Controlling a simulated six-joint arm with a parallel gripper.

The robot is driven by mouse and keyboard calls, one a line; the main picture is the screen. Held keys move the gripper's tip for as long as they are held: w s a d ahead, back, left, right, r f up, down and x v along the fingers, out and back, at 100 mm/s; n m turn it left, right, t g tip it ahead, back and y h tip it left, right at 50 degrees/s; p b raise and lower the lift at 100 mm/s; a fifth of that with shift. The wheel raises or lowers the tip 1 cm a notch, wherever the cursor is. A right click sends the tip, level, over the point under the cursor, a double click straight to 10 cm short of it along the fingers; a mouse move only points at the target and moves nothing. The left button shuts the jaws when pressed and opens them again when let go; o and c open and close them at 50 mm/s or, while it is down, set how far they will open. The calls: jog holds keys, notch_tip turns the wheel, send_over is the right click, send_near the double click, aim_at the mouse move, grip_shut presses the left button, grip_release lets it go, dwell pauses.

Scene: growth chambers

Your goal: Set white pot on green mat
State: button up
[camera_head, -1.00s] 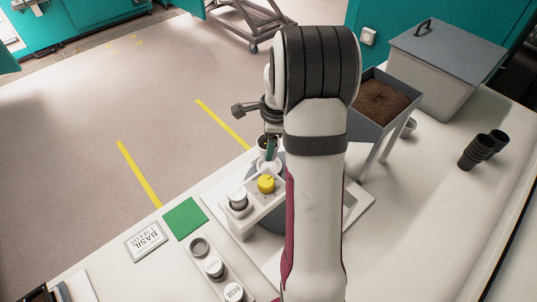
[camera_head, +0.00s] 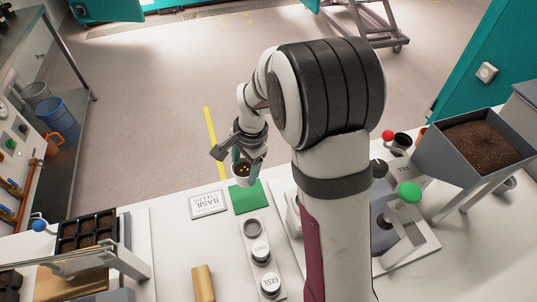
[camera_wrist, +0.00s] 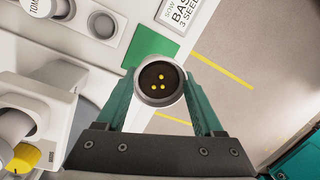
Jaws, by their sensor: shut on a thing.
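The white pot (camera_head: 242,179) holds dark soil with several yellow seeds on it. My gripper (camera_head: 246,165) is shut on the pot. In the wrist view the pot (camera_wrist: 160,84) sits between the two teal fingers of my gripper (camera_wrist: 163,92). The green mat (camera_head: 245,200) lies flat near the bench's far edge. In the head view the pot appears just above the mat's far edge. In the wrist view the mat (camera_wrist: 150,50) shows beyond the pot, partly hidden by it. I cannot tell the exact height of the pot over the bench.
A basil seeds card (camera_head: 208,204) lies left of the mat. A strip with a round empty recess and lidded jars (camera_head: 261,252) runs nearer from the mat. A station with a green knob (camera_head: 409,192) stands right. A seedling tray (camera_head: 87,232) is at left.

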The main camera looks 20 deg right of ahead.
jog(key=shift+f, duration=3.05)
jog(key=shift+d+f, duration=0.1)
jog(key=shift+f, duration=0.8)
jog(key=o, duration=1.4)
jog(key=shift+r, duration=4.25)
